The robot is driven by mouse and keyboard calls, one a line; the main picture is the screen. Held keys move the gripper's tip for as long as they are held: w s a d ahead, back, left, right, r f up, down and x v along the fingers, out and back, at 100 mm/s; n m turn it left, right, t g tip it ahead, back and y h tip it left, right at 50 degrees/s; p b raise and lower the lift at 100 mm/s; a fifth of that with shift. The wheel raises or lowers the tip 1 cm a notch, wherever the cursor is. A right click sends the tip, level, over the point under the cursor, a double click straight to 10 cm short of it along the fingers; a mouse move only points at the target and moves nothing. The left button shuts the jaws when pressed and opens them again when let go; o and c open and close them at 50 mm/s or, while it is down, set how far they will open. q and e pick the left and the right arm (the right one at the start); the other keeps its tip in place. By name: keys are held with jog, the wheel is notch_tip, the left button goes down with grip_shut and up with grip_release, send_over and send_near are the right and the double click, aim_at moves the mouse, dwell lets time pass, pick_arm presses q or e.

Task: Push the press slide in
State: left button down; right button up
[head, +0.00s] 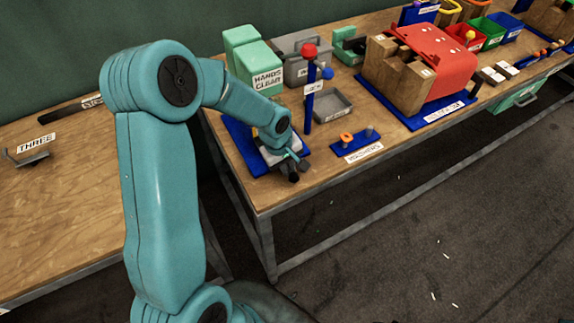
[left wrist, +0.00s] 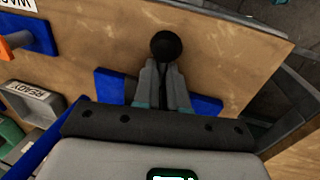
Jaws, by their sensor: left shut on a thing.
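The press has a green body (head: 255,68) labelled HANDS CLEAR on a blue base (head: 238,139) at the table's near left corner. My left gripper (head: 290,166) is low at the front of this base, and its arm hides most of the press slide. The knob looks like the slide's handle. The blue base (left wrist: 207,105) shows on both sides of the fingers. My right gripper is out of view.
A blue post with a red knob (head: 309,51) and a grey tray (head: 333,105) stand right of the press. A blue washer plate (head: 357,145) lies near the front edge. The floor in front is clear.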

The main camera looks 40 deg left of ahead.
pick_arm(q)
jog(key=c, duration=0.9)
grip_release()
jog(key=shift+d+r, duration=0.1)
jog(key=shift+d, duration=0.05)
jog(key=s+a+r+b, duration=0.1)
jog(key=s+r, duration=0.2)
jog(key=r, duration=1.2)
jog(key=shift+a+r, duration=0.2)
jog(key=shift+r, duration=0.2)
